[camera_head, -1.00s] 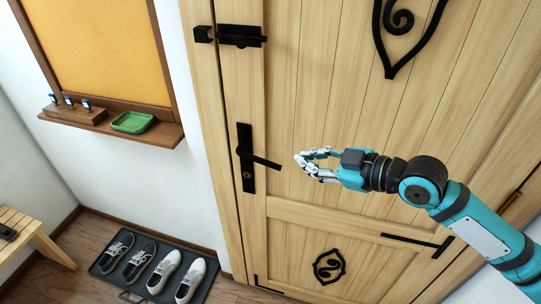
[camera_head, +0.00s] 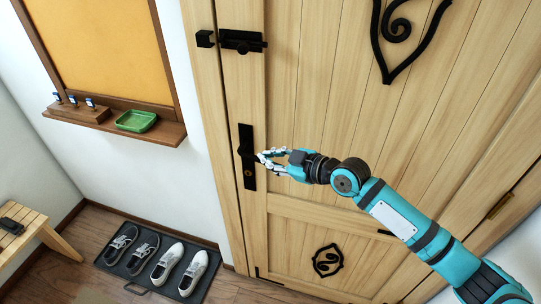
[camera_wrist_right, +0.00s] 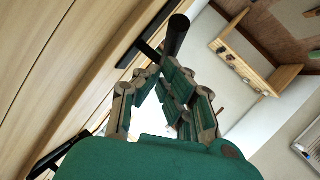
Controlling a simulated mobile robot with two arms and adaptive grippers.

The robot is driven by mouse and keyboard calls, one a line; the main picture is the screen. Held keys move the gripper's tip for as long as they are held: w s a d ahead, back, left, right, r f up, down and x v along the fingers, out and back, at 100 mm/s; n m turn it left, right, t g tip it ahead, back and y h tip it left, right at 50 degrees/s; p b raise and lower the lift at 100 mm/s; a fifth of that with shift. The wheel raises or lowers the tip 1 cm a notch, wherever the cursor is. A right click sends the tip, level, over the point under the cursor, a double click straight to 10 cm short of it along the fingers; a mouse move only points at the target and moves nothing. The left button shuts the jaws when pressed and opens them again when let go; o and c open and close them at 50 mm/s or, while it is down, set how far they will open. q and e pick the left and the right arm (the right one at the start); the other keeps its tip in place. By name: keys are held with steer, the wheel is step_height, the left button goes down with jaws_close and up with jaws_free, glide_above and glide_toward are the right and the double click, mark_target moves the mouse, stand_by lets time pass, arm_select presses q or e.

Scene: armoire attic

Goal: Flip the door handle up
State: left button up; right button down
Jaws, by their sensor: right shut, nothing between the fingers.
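The black door handle (camera_head: 246,152) sits on a tall black plate (camera_head: 248,172) at the left side of the wooden door (camera_head: 330,130). In the head view my right gripper (camera_head: 262,158) is at the handle and hides most of its lever. In the right wrist view the handle (camera_wrist_right: 176,34) is a dark bar just beyond the fingertips. The fingers (camera_wrist_right: 158,72) are shut with nothing between them. I cannot tell whether they touch the handle. My left gripper is not in view.
A black bolt (camera_head: 241,41) is above the handle. A shoe mat (camera_head: 132,272) with shoes lies on the floor at lower left. A wall shelf (camera_head: 165,133) holds a green tray (camera_head: 136,121). A wooden bench (camera_head: 28,222) stands at far left.

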steer(key=shift+f+b, duration=0.15)
steer(key=shift+b, duration=0.3)
stand_by(0.5)
steer(key=shift+f+m+t+y+b, duration=0.15)
steer(key=shift+f+t+y+b, duration=0.4)
steer(key=shift+b, duration=1.95)
steer(key=shift+f+m+y+b, duration=0.2)
steer(key=shift+f+b, duration=0.8)
steer(key=shift+b, duration=1.55)
steer(key=shift+f+m+t+y+b, duration=0.1)
steer(key=shift+f+t+y+b, duration=0.35)
steer(key=shift+b, duration=2.05)
steer(key=shift+f, duration=0.25)
steer(key=shift+r, duration=0.1)
